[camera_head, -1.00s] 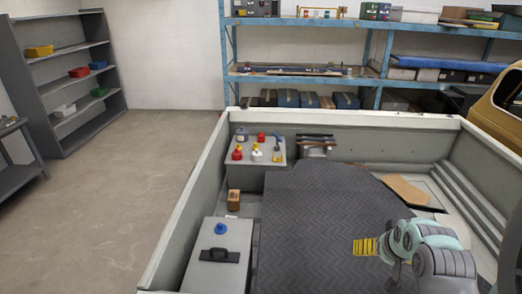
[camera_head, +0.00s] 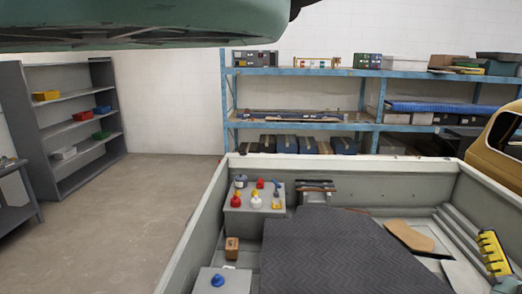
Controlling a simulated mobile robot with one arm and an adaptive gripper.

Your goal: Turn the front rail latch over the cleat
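At the front wall of the grey truck bed (camera_head: 380,176), a fitting (camera_head: 316,188) with a dark, brownish bar across its top stands near the inside of the rail. It may be the latch, but it is too small to tell latch from cleat or how the bar is turned. Nothing touches it. I cannot make out my gripper's fingers. A yellow part with dark notches (camera_head: 493,252) shows at the right edge; I cannot tell what it belongs to.
Left of the fitting, a grey box (camera_head: 240,221) carries several small red, yellow, white and blue items. A wooden block (camera_head: 231,247) is below it. A dark mat (camera_head: 345,260) covers the bed floor, with a brown board (camera_head: 408,236) at right. Shelves stand behind.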

